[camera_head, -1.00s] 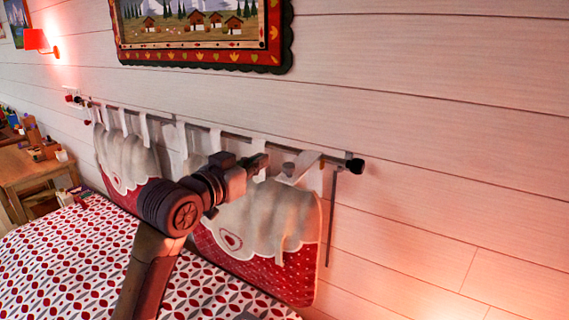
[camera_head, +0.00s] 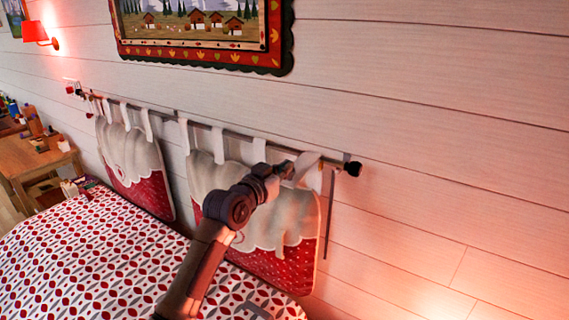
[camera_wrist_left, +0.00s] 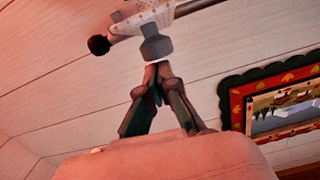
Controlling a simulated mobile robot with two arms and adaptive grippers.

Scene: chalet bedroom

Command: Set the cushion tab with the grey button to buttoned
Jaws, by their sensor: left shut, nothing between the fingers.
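Two white-and-red cushions hang by white tabs from a rod (camera_head: 236,137) on the wall. The right-hand cushion (camera_head: 270,210) has a white tab (camera_head: 308,163) at its right end; this tab also shows over the rod in the wrist view (camera_wrist_left: 132,26). A grey button (camera_wrist_left: 156,47) sits at the tab's lower end in the wrist view. My left gripper (camera_head: 288,169) is shut and empty by this tab. Its fingertips (camera_wrist_left: 157,66) are just below the button, touching or nearly so. My gripper hides the button in the head view. My right gripper is out of view.
The bed (camera_head: 95,260) with a red-patterned cover lies below the cushions. The rod ends in a black knob (camera_head: 353,168). A framed picture (camera_head: 205,35) hangs above, a red lamp (camera_head: 38,32) is at left, and the wall to the right is bare.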

